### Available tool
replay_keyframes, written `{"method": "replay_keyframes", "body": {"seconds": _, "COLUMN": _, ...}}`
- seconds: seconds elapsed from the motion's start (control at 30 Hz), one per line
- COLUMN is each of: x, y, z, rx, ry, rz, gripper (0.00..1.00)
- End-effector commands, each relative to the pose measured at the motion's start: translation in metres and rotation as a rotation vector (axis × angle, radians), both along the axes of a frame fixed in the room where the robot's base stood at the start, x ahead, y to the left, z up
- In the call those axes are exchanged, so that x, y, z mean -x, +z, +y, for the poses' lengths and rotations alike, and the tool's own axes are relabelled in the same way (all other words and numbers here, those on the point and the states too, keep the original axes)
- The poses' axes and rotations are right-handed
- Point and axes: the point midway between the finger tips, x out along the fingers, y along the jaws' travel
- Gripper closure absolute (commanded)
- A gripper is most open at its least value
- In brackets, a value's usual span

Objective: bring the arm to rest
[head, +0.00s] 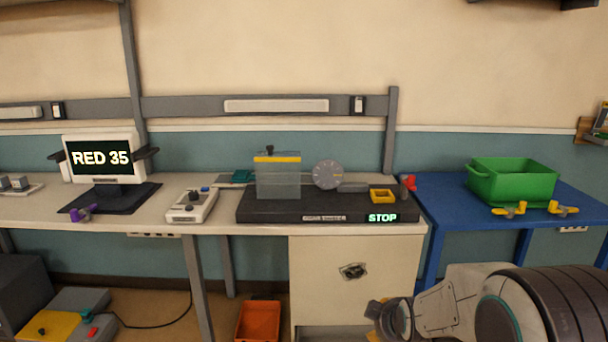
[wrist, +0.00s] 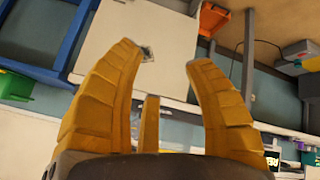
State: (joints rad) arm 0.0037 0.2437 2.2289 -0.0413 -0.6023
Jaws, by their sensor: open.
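My gripper (wrist: 163,58) shows in the wrist view with its yellow ridged fingers spread wide apart. Nothing is between them; behind them is the pale cabinet front (wrist: 110,35) under the bench. In the head view my arm lies across the lower right, in front of the blue table.
The white bench (head: 225,212) carries a screen reading RED 35 (head: 100,158), a control box (head: 192,205) and a dark machine (head: 300,208) with a STOP display. A green crate (head: 510,182) and yellow pieces (head: 510,210) stand on the blue table (head: 450,205). An orange bin (head: 258,322) is below.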

Motion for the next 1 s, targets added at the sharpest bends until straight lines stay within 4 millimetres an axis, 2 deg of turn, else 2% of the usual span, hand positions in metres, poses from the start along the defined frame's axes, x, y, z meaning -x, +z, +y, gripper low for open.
{"method": "replay_keyframes", "body": {"seconds": 0.03, "x": 0.018, "y": 0.038, "z": 0.0, "rx": -0.027, "ry": -0.032, "rz": 0.019, "gripper": 0.53}}
{"method": "replay_keyframes", "body": {"seconds": 0.1, "x": 0.045, "y": 0.064, "z": 0.0, "rx": -0.066, "ry": -0.082, "rz": 0.063, "gripper": 0.53}}
{"method": "replay_keyframes", "body": {"seconds": 0.3, "x": 0.127, "y": 0.132, "z": 0.001, "rx": -0.166, "ry": -0.232, "rz": 0.183, "gripper": 0.53}}
{"method": "replay_keyframes", "body": {"seconds": 0.4, "x": 0.168, "y": 0.157, "z": 0.001, "rx": -0.206, "ry": -0.305, "rz": 0.237, "gripper": 0.53}}
{"method": "replay_keyframes", "body": {"seconds": 0.6, "x": 0.233, "y": 0.19, "z": 0.001, "rx": -0.261, "ry": -0.428, "rz": 0.326, "gripper": 0.53}}
{"method": "replay_keyframes", "body": {"seconds": 0.7, "x": 0.256, "y": 0.198, "z": 0.001, "rx": -0.277, "ry": -0.471, "rz": 0.356, "gripper": 0.53}}
{"method": "replay_keyframes", "body": {"seconds": 0.83, "x": 0.274, "y": 0.203, "z": 0.001, "rx": -0.288, "ry": -0.508, "rz": 0.381, "gripper": 0.53}}
{"method": "replay_keyframes", "body": {"seconds": 1.0, "x": 0.283, "y": 0.204, "z": 0.001, "rx": -0.293, "ry": -0.525, "rz": 0.394, "gripper": 0.53}}
